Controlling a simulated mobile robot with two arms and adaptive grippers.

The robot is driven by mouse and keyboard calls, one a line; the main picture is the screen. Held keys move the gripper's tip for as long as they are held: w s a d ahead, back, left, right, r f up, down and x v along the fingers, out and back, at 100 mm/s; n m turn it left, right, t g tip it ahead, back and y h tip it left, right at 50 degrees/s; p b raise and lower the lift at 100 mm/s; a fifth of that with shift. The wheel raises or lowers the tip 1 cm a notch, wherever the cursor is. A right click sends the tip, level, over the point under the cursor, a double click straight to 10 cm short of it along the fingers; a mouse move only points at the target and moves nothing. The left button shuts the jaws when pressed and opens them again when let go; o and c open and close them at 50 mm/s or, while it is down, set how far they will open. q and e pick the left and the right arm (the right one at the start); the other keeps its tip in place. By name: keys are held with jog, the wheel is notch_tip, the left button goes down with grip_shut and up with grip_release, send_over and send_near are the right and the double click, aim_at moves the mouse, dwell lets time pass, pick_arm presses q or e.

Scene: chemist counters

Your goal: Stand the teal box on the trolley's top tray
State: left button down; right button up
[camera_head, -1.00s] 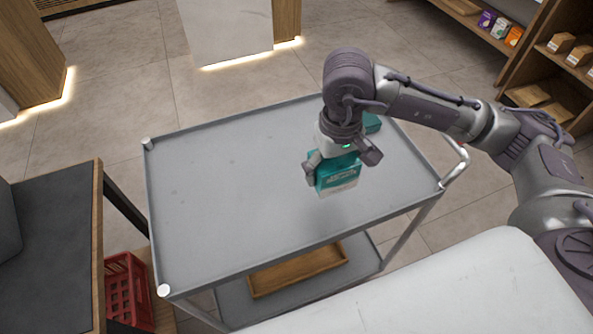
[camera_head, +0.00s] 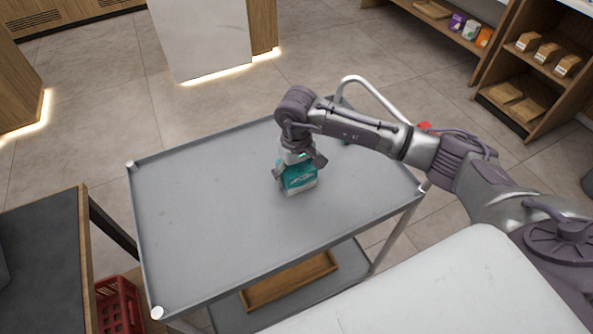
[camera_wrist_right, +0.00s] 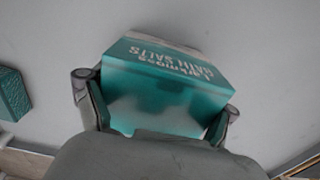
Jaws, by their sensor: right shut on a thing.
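The teal box (camera_head: 299,178) with a white lower part is held upright in my right gripper (camera_head: 298,168), over the middle of the trolley's grey top tray (camera_head: 200,210). The right wrist view shows the teal box (camera_wrist_right: 165,88) between the two fingers of the right gripper (camera_wrist_right: 155,105), its lettering reading "bath salts". I cannot tell whether its base touches the tray. A second teal box (camera_wrist_right: 12,93) stands apart at the left of the right wrist view. In the head view it is mostly hidden behind my right arm. My left gripper is out of view.
The tray has a raised rim and a white push handle (camera_head: 378,92). A wooden tray (camera_head: 290,280) lies on the shelf below. A dark counter (camera_head: 40,260) and red basket (camera_head: 118,305) are at the left. The tray's left half is clear.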

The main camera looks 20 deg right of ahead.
jog(key=shift+f+b, duration=0.15)
jog(key=shift+b, duration=0.2)
jog(key=o, duration=1)
jog(key=shift+r+p, duration=0.3)
jog(key=shift+p, duration=0.05)
notch_tip(320, 180, up, 12)
jog(key=shift+f+b, duration=0.1)
jog(key=shift+b, duration=0.65)
